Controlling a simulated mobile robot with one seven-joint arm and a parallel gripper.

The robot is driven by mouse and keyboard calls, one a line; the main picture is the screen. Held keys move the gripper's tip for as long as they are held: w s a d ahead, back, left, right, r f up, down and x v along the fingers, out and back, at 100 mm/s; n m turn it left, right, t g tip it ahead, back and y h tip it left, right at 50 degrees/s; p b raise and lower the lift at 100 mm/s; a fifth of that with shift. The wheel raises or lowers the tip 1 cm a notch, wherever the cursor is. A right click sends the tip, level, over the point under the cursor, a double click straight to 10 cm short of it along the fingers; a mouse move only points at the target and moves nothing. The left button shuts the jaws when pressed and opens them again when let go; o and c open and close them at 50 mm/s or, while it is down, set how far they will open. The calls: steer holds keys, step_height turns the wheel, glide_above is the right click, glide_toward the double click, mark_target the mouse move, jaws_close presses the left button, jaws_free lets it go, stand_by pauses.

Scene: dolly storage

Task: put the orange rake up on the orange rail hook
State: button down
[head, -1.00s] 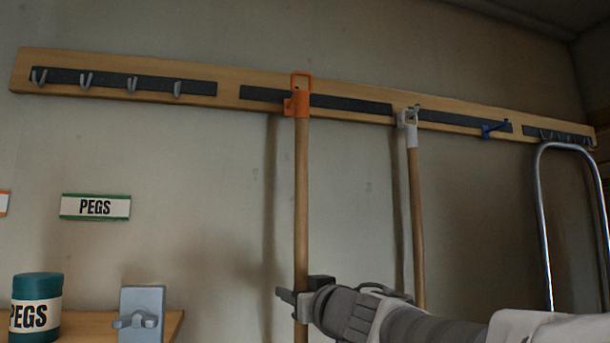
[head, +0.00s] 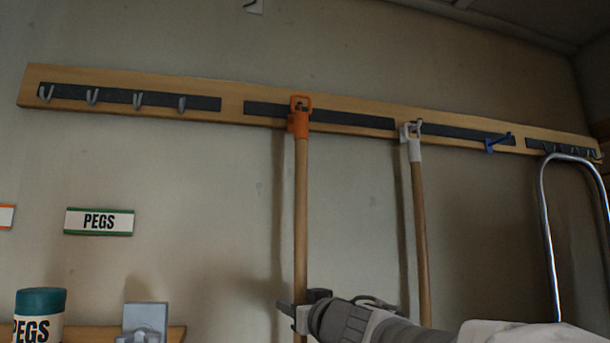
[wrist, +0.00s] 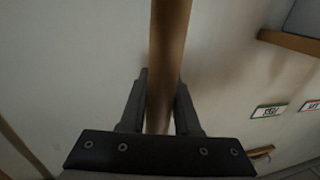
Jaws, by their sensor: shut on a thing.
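The orange rake is upright, with its wooden pole (head: 301,205) running down out of the head view and its orange loop handle (head: 299,122) at the top. The handle is in front of the wall rail (head: 345,118). The orange hook there blends with the handle, and I cannot tell for certain whether the loop sits over it. My gripper (head: 300,303) is shut on the pole well below the handle. In the wrist view, the two dark fingers (wrist: 159,105) are on either side of the pole (wrist: 168,45). The rake's head is out of view.
A white-handled tool (head: 417,215) hangs to the right, close to the rake. A blue hook (head: 497,143) and a metal dolly frame (head: 549,230) are farther right. Grey hooks (head: 138,100) are on the left. A PEGS jar (head: 40,312) stands at lower left.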

mark_target(282, 298)
steer(key=shift+d+x, duration=0.2)
steer(key=shift+x, duration=0.8)
steer(key=shift+d+x, duration=0.2)
steer(key=shift+x, duration=0.85)
steer(key=shift+w+r, duration=0.15)
steer(key=shift+w, duration=0.15)
steer(key=shift+w, duration=0.1)
steer(key=c, duration=0.5)
jaws_free()
steer(key=shift+a, duration=0.1)
steer(key=shift+c, duration=0.2)
